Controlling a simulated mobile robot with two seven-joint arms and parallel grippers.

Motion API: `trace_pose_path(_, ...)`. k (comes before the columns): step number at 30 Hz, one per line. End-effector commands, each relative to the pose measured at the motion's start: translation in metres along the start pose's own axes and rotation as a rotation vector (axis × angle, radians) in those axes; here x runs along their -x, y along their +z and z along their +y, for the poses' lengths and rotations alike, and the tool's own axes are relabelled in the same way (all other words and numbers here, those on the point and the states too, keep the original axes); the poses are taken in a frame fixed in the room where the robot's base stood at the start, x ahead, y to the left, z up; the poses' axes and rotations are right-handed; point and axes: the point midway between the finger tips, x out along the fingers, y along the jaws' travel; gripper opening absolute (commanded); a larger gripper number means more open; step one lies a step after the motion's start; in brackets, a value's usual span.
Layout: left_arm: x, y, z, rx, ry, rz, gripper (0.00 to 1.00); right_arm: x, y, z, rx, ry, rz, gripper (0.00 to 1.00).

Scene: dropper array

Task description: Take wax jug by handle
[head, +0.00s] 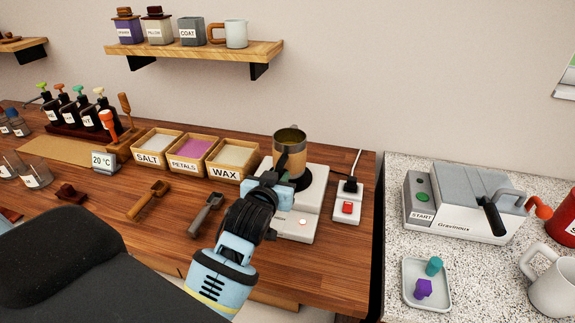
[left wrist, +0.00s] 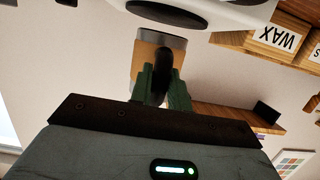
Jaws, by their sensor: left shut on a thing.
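The wax jug (head: 290,153), a metal pot with a tan band, stands upright on or just above the dark round plate of a white heater (head: 299,228). My left gripper (head: 272,181) reaches it from the front. In the left wrist view, which is turned upside down, the gripper's green fingers (left wrist: 163,86) are shut on the jug's dark handle, and the jug's tan side (left wrist: 149,60) shows just beyond them. The arm hides part of the jug and heater in the head view. My right gripper is not in view.
Boxes of salt, petals and wax (head: 233,160) stand left of the heater. A switch block (head: 347,208) sits at its right. Two scoops lie in front. A shelf (head: 200,53) hangs above. A speckled counter (head: 394,275) is at right, beyond a gap.

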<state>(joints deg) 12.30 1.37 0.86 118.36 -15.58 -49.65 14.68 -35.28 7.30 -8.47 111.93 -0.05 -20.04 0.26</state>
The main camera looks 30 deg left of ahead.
Motion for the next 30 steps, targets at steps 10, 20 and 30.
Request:
trace_pose_path(10, 0.004, -0.017, 0.000, 0.000, 0.000, 0.008, 0.00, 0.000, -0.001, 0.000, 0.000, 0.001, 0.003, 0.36)
trace_pose_path(20, 0.007, -0.029, 0.000, 0.001, 0.000, 0.008, 0.00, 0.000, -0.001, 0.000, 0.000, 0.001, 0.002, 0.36)
trace_pose_path(30, 0.010, -0.042, 0.000, 0.000, 0.000, 0.009, 0.00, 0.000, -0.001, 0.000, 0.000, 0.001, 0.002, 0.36)
